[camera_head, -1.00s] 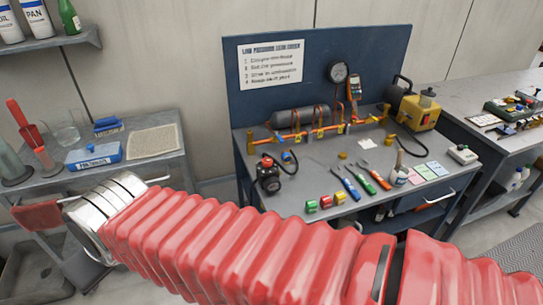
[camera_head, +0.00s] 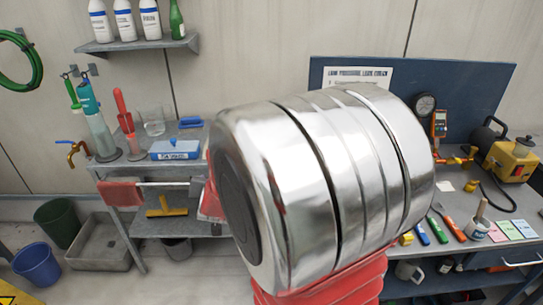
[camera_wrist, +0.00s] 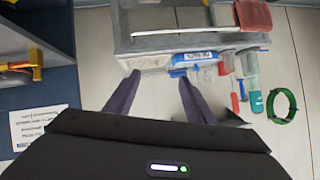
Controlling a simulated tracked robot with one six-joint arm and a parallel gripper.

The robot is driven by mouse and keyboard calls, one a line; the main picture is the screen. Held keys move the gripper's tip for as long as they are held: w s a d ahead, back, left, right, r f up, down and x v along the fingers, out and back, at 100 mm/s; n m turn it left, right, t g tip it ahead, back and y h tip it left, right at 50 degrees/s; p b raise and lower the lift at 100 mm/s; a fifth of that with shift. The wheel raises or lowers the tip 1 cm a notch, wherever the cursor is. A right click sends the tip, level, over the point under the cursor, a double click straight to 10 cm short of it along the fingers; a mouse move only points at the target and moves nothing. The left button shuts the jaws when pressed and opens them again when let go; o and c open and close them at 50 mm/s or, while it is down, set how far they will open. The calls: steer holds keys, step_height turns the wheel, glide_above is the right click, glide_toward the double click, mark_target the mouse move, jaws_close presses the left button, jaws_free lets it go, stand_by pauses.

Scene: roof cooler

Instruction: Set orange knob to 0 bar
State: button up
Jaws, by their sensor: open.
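My gripper (camera_wrist: 155,98) shows in the wrist view with its two dark fingers apart and nothing between them. It points toward the grey side cart, away from the bench. In the head view my silver and red arm covers most of the bench, and my gripper is out of sight. An orange-brass fitting (camera_head: 470,158) shows near the yellow pump. An orange-brass pipe part (camera_wrist: 36,64) also shows at the left of the wrist view. I cannot make out the orange knob; my arm hides most of the pipework.
The blue bench backboard (camera_head: 490,85) carries a printed sheet (camera_head: 356,76). A yellow pump (camera_head: 512,160) and several hand tools lie on the bench. The grey cart holds a blue box (camera_head: 175,149). A blue bucket (camera_head: 37,264) and a grey bin (camera_head: 100,243) stand on the floor.

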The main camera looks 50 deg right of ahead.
steer(key=s+d+f+m+g+h, duration=0.2)
steer(key=s+d+f+m+h, duration=0.15)
steer(key=d, duration=0.55)
steer(key=s+d+f+m+g+h, duration=0.2)
steer(key=s+d+f+h, duration=0.25)
steer(key=d, duration=0.35)
steer(key=s+d+f+m+g+h, duration=0.1)
steer(key=s+d+g, duration=0.2)
steer(key=s, duration=0.4)
steer(key=s+d+f+m+g+h, duration=0.1)
steer(key=s+d+g+h, duration=0.1)
steer(key=s, duration=0.4)
steer(key=shift+s+d+f+g+h, duration=0.35)
steer(key=shift+d+g, duration=0.35)
steer(key=shift+d, duration=0.35)
steer(key=shift+d+m, duration=0.1)
steer(key=shift+m, duration=0.15)
steer(key=d, duration=1.3)
steer(key=shift+d, duration=0.3)
steer(key=c, duration=1.1)
